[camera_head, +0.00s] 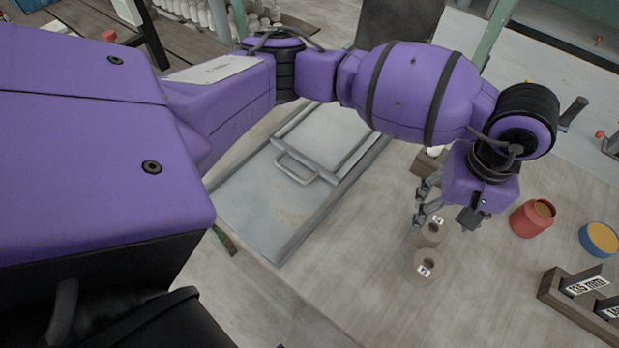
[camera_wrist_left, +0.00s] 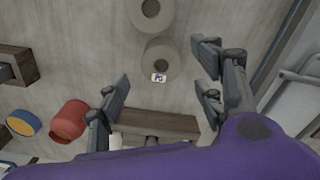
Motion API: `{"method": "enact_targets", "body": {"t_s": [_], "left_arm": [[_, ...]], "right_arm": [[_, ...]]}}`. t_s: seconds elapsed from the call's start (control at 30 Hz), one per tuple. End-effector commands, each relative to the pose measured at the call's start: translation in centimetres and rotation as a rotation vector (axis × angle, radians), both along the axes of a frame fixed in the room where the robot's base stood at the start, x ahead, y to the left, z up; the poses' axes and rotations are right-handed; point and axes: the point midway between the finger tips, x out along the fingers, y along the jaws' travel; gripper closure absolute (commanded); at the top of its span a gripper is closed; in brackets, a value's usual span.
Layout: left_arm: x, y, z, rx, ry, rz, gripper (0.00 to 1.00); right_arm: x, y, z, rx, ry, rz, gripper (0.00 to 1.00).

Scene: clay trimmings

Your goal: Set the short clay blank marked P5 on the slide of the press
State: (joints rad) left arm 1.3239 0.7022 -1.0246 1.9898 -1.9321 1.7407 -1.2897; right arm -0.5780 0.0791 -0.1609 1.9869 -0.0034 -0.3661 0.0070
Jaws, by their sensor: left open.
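Two short, pale clay blanks with centre holes stand upright on the table. The nearer blank (camera_head: 424,262) has a small label, perhaps P5, too small to read surely; it also shows at the top of the left wrist view (camera_wrist_left: 150,14). My left gripper (camera_head: 421,204) is open and empty, above and just beyond the farther blank. The grey metal slide (camera_head: 258,204) with a bar handle lies left of the blanks, empty. My right gripper is not in view.
A red jar (camera_head: 532,218) and a blue-rimmed pot (camera_head: 598,239) stand right of the blanks. A wooden holder with labelled cards (camera_head: 575,305) is at the lower right. A wooden block (camera_wrist_left: 155,123) lies beyond the farther blank. The table in front is clear.

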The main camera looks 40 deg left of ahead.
Motion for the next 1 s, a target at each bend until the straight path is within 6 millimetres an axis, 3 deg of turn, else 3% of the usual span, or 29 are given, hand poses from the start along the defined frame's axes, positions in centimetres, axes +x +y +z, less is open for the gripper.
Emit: {"method": "enact_targets", "body": {"t_s": [0.4, 0.73, 1.0], "left_arm": [[0.4, -0.2, -5.9, 0.000, 0.010, 0.001, 0.39], [0.5, -0.2, -6.8, 0.000, 0.007, -0.001, 0.39], [0.6, -0.2, -6.7, 0.000, 0.005, -0.002, 0.73]], "right_arm": [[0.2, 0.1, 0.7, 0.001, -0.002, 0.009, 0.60], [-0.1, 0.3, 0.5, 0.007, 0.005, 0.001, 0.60], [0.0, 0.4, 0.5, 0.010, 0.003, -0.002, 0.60]]}}
